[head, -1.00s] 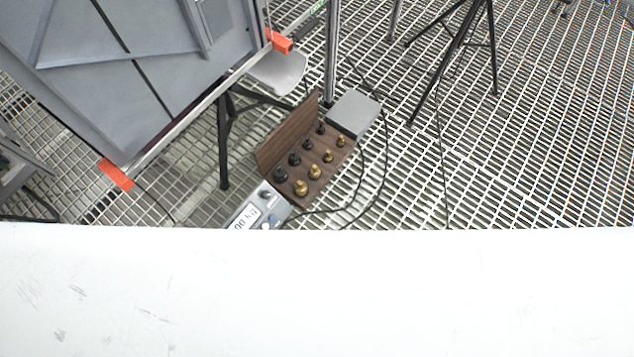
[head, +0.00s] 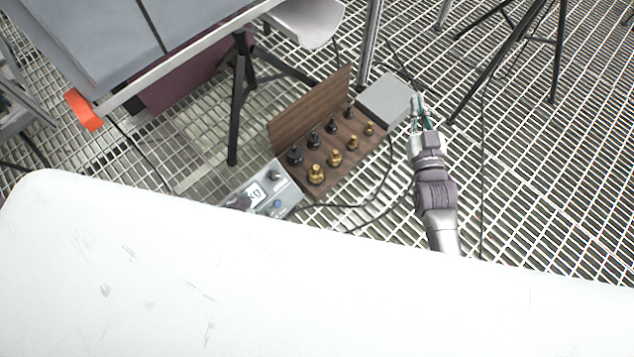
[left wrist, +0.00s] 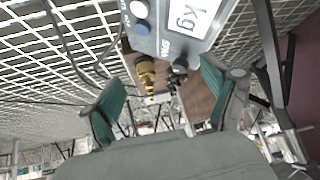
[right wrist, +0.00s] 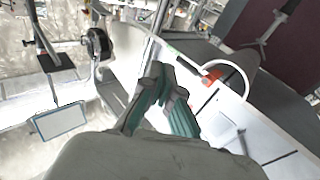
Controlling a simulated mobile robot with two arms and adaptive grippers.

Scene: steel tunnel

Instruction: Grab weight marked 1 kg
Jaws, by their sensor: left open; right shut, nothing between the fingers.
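Several black knobbed weights (head: 313,140) and several brass ones (head: 316,174) stand in two rows in an open wooden case (head: 372,148), its lid (head: 310,105) upright. No mark is legible, so I cannot tell which is 1 kg. My right gripper (head: 417,103) is shut and empty, right of the case beside a grey box; its closed fingers (right wrist: 161,78) show in the right wrist view. My left gripper (left wrist: 163,72) is open and empty, with brass (left wrist: 146,75) and black weights (left wrist: 180,67) beyond and between its fingers. I cannot make it out clearly in the head view.
A scale box with a display (head: 262,190) adjoins the case's near end. The grey box (head: 384,101) stands at its far end. A table leg (head: 237,100), cables and a tripod (head: 520,40) stand around. My white body hides the foreground. Grating at right is open.

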